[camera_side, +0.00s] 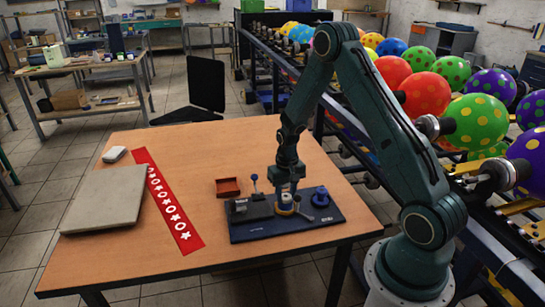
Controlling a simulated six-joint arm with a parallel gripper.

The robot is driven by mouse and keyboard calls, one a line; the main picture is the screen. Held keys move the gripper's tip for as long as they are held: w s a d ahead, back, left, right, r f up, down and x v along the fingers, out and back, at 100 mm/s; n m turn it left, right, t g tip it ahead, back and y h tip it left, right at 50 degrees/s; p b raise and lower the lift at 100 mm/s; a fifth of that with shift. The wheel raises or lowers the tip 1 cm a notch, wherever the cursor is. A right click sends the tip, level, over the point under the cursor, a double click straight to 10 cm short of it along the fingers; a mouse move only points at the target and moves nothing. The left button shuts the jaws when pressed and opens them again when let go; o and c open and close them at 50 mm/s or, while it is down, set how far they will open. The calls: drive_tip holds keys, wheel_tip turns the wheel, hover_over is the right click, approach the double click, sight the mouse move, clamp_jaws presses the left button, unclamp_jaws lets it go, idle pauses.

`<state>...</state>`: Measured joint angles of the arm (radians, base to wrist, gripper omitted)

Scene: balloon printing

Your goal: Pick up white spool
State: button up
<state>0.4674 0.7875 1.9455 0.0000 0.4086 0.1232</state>
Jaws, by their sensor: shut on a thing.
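My gripper (287,192) points straight down over the dark blue fixture board (300,226) on the wooden table. It is shut on a small part at the middle of the board, just above or at a yellowish ring (285,209). The held part is mostly hidden by the fingers and too small to make out clearly; a pale spot shows between them, which fits a white spool. I cannot tell whether it still touches the board.
On the board stand a blue knob (321,197) and a ball-topped lever (255,184). A rack of balloons (425,95) stands right.

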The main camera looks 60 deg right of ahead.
drive_tip(key=shift+r, duration=0.75)
idle(0.8)
drive_tip(key=shift+r, duration=3)
drive_tip(key=shift+w, duration=0.1)
